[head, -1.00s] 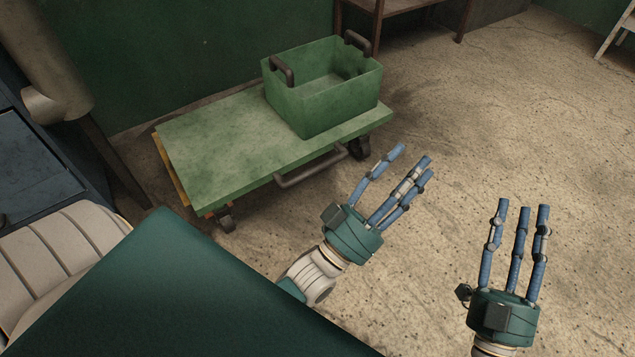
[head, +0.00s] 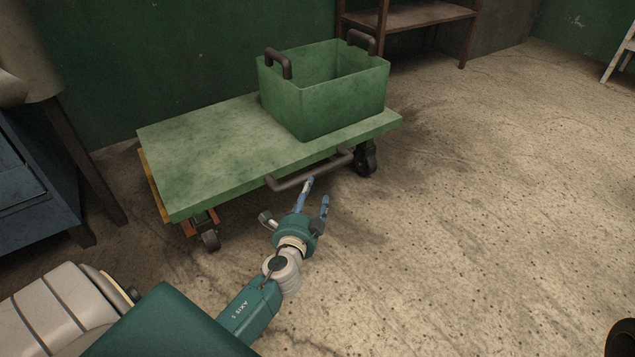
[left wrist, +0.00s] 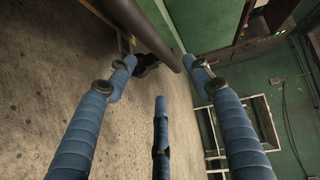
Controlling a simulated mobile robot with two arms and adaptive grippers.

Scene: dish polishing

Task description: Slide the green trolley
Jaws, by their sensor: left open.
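The green trolley (head: 205,150) is a flat low cart on dark wheels against the green wall, with a dark bar handle (head: 310,172) along its near side. My left gripper (head: 316,191) is open at the near side of the trolley, its fingers by the right part of the bar handle. In the left wrist view, the bar handle (left wrist: 150,30) runs between and beyond the spread blue fingers of my left gripper (left wrist: 158,80). Whether any finger touches it I cannot tell. My right gripper is not in view.
A green bin (head: 325,100) with two dark handles stands on the right part of the trolley. A brown shelf (head: 410,18) is behind it. A blue cabinet (head: 35,190) stands at the left.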

